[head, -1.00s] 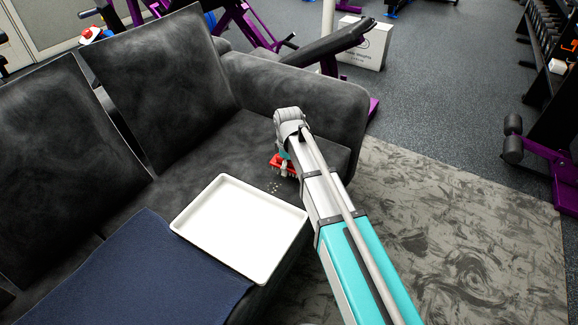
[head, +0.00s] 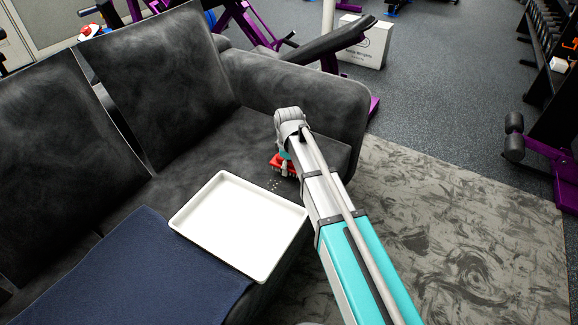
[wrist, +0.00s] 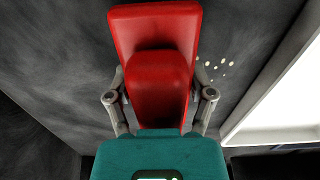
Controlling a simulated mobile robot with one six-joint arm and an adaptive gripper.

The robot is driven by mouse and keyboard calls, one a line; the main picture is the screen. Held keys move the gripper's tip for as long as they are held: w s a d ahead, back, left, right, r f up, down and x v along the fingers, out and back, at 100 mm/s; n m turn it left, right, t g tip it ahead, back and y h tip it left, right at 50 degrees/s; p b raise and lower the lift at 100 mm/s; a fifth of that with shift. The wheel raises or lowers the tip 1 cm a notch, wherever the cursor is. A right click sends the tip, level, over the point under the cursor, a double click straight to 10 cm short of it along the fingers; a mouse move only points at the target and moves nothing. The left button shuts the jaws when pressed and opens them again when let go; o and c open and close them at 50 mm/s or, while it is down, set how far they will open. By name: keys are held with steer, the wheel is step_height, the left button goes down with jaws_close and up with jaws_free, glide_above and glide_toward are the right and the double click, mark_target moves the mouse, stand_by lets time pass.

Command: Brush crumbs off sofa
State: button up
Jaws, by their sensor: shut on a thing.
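The dark grey sofa (head: 190,150) fills the left of the head view. Several pale crumbs (head: 274,184) lie on its seat, between the white tray and a red brush (head: 284,164). My gripper (wrist: 158,100) is shut on the red brush (wrist: 155,28), low over the seat; my arm hides part of the brush in the head view. Whether the bristles touch the seat cannot be told. The crumbs also show in the wrist view (wrist: 215,66), just right of the brush. The white tray (head: 236,222) lies at the seat's front edge, left of my arm.
A dark blue cloth (head: 145,275) covers the seat left of the tray. The sofa's armrest (head: 300,90) rises behind my gripper. A patterned rug (head: 460,240) lies on the floor to the right. Purple gym equipment (head: 545,165) stands at the far right.

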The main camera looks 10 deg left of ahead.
mark_target(277, 170)
steer(key=shift+f+b, duration=1)
stand_by(0.4)
steer(key=shift+w+a+r, duration=0.1)
steer(key=shift+w+a, duration=0.1)
steer(key=shift+a, duration=0.45)
steer(key=shift+w+a, duration=0.25)
steer(key=shift+a, duration=0.4)
steer(key=shift+w+a+r, duration=0.1)
steer(key=shift+w+a, duration=0.1)
steer(key=shift+a, duration=0.45)
steer(key=shift+f, duration=0.1)
steer(key=shift+s+a+f, duration=0.1)
steer(key=shift+s+a, duration=0.1)
steer(key=shift+s, duration=0.6)
steer(key=shift+s+d, duration=0.1)
steer(key=shift+d, duration=0.05)
steer(key=shift+s+d, duration=0.3)
steer(key=shift+d, duration=0.6)
steer(key=shift+s+d, duration=0.25)
steer(key=shift+d, duration=0.6)
